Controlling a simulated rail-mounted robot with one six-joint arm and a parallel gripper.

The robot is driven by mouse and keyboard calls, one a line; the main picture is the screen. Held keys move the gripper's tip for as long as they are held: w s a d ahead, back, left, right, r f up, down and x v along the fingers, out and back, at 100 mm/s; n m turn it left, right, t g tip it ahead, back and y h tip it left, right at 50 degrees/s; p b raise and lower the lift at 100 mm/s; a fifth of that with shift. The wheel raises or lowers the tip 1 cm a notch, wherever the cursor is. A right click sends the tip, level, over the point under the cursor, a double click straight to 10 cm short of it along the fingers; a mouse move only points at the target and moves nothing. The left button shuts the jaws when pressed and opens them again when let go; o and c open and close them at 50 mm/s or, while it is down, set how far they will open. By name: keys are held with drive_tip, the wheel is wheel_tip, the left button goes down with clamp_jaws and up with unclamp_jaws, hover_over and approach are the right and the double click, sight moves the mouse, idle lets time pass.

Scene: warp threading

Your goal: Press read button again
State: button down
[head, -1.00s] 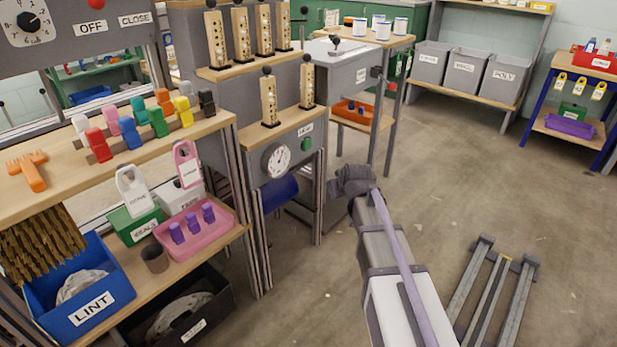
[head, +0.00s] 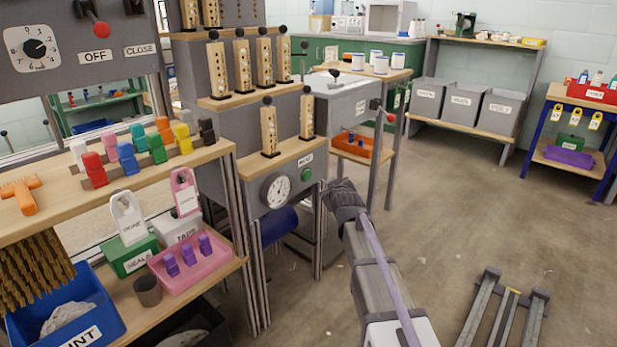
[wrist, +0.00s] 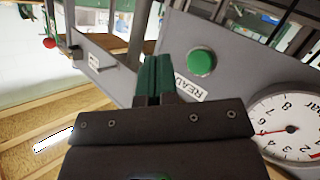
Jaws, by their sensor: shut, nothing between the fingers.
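The green read button (head: 307,174) sits on the grey front panel, under a READ label (head: 306,159) and right of a round dial gauge (head: 276,190). In the wrist view the button (wrist: 201,62) shows unobstructed, with the READ label (wrist: 188,88) beside it, partly covered by my gripper. The gauge (wrist: 293,125) is at the right there, its red needle visible. My gripper (wrist: 154,66) is shut and empty, its green fingers together. The fingertips appear left of the button, apart from it in the picture. In the head view the dark end of my arm is right of the button; the fingers cannot be made out.
Wooden pegs with black knobs (head: 269,130) stand on the shelf above the panel. A grey box with a red-knobbed lever (head: 389,117) is to the right. A shelf at left holds coloured clips and a pink tray (head: 186,262). Floor rails (head: 505,310) lie lower right.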

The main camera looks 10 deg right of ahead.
drive_tip(key=w+a, duration=0.4)
drive_tip(key=shift+w+a, duration=0.15)
drive_tip(key=shift+w, duration=0.25)
drive_tip(key=shift+w, duration=0.1)
idle(1.7)
drive_tip(key=shift+w+a, duration=0.25)
drive_tip(key=shift+w+a, duration=0.3)
idle(0.7)
idle(0.3)
drive_tip(key=shift+s+d, duration=0.55)
drive_tip(key=shift+s, duration=0.1)
drive_tip(key=shift+s+d, duration=1.7)
drive_tip(key=shift+s, duration=0.2)
